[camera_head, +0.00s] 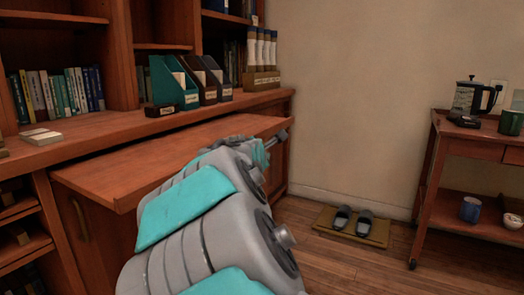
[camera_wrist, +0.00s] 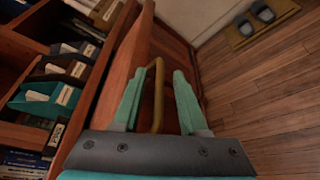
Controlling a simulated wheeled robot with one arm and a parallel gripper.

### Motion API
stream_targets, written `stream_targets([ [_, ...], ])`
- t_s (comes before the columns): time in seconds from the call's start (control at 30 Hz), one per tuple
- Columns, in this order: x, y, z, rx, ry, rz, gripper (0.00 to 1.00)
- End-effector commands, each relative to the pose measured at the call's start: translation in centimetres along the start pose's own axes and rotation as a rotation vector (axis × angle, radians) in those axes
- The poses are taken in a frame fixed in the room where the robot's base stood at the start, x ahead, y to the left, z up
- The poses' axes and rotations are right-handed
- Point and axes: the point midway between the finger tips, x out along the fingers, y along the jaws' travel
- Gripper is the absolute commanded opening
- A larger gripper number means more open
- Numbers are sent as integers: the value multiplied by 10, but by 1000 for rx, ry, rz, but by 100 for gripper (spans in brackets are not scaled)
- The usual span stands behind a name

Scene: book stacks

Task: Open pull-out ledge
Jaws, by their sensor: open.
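The pull-out ledge (camera_head: 175,150) is a reddish-brown wooden board that juts out from under the bookcase counter. It also shows in the wrist view (camera_wrist: 118,68), left of the fingers. My gripper (camera_wrist: 158,78) is open, its two teal fingers apart. A brass bar handle (camera_wrist: 157,105) shows between the fingers; I cannot tell whether they touch it. In the head view my gripper (camera_head: 272,140) is at the ledge's right front edge, mostly hidden by my arm. Another brass handle (camera_head: 80,218) is on a cabinet door under the ledge.
Books (camera_head: 62,92), magazine files (camera_head: 172,82) and a small dark sign (camera_head: 160,110) stand on the counter. Slippers (camera_head: 342,217) lie on a mat (camera_head: 375,232) by the wall. A wooden cart (camera_head: 425,190) with a coffee press and mugs is at right. Floor between is free.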

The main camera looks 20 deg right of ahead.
Motion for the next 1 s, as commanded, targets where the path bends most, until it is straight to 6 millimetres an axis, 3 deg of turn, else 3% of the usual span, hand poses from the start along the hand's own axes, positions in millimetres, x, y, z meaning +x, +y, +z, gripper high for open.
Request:
stream_targets([
  [0.53, -68, 3, 0, 0, 0, 4, 42],
  [1.0, -78, 0, 0, 0, 0, 0, 42],
])
